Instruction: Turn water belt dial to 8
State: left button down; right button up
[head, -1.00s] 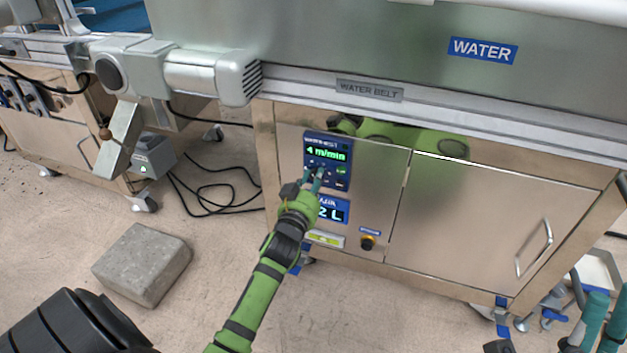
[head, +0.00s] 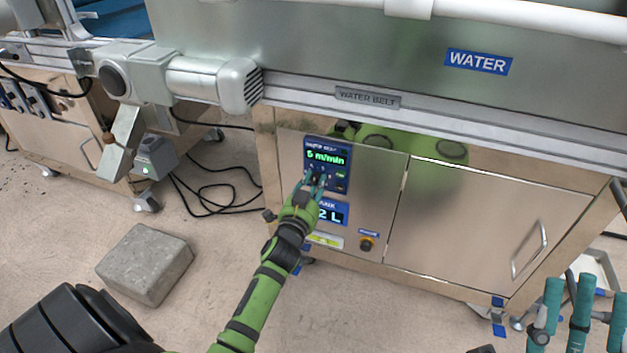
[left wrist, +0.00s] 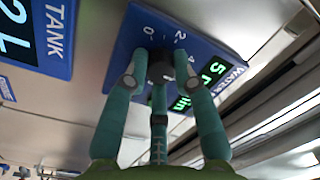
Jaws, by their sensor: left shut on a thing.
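The water belt panel (head: 318,151) is a blue plate on the steel cabinet front, and its green display reads 5 m/min. In the left wrist view the panel (left wrist: 118,58) shows a black dial (left wrist: 160,68) with the marks 0, 2 and 4 near it. My left gripper (head: 316,179) is shut on the dial, its teal fingers on both sides of it. The fingers hide much of the dial and its other marks. My right gripper (head: 575,310) is at the lower right, away from the cabinet, with its teal fingers spread apart and nothing between them.
A cabinet door (head: 480,220) with a handle is to the right. A concrete block (head: 145,263) lies on the floor at left, near loose black cables.

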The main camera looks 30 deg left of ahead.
pick_arm(q)
jog(key=m, duration=0.5)
jog(key=shift+a+m, duration=0.1)
jog(key=shift+m, duration=0.3)
jog(key=shift+m+t, duration=0.3)
jog(key=shift+m, duration=0.7)
jog(key=m, duration=0.3)
jog(key=shift+m+h, duration=0.3)
jog(key=shift+m, duration=0.1)
jog(key=shift+a+m, duration=0.1)
jog(key=shift+m, duration=2.2)
pick_arm(e)
jog(key=shift+w+a+g, duration=0.15)
jog(key=shift+w+g, duration=0.05)
jog(key=shift+g, duration=0.1)
pick_arm(q)
jog(key=c, duration=1)
grip_release()
